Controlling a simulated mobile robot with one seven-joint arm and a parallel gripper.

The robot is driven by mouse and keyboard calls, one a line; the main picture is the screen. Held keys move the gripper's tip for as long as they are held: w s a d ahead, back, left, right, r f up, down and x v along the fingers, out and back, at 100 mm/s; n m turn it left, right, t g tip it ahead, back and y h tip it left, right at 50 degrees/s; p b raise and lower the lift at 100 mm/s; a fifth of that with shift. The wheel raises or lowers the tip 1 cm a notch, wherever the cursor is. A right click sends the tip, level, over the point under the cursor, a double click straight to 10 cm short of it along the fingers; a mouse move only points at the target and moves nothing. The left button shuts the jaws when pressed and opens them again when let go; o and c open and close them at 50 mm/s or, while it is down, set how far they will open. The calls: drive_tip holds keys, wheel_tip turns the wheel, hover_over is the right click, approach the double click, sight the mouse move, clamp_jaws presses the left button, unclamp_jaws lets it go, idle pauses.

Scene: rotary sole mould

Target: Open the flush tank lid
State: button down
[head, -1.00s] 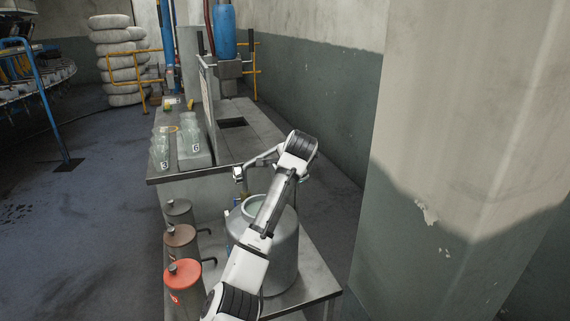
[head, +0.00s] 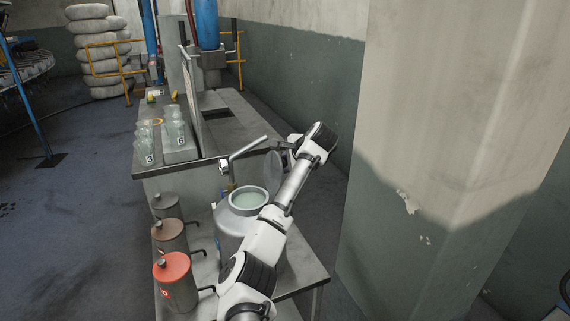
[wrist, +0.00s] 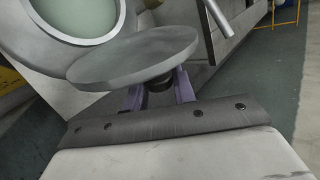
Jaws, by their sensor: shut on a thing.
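The flush tank (head: 235,225) is a grey metal can on the low bench, its round neck open and pale green liquid showing inside. Its opening (wrist: 85,15) also shows at the top left of the wrist view. The lid (head: 272,172) is a grey disc, tilted up on the right of the neck and apart from it. In the wrist view the lid (wrist: 132,60) is close in front of my gripper (wrist: 160,96). The two purple fingers are shut on a dark knob under the disc. In the head view my arm hides the tank's right side and part of the lid.
A bent metal spout (head: 250,147) stands just behind the tank. Three lidded canisters, one with a red top (head: 172,267), stand to its left. Numbered glass jars (head: 150,145) are on the higher bench. A concrete pillar (head: 440,150) rises on the right.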

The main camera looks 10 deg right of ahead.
drive_tip(key=c, duration=1.2)
unclamp_jaws()
drive_tip(key=shift+o, duration=0.2)
drive_tip(key=b+v, duration=0.4)
drive_tip(key=v, duration=0.8)
drive_tip(key=shift+b, duration=0.35)
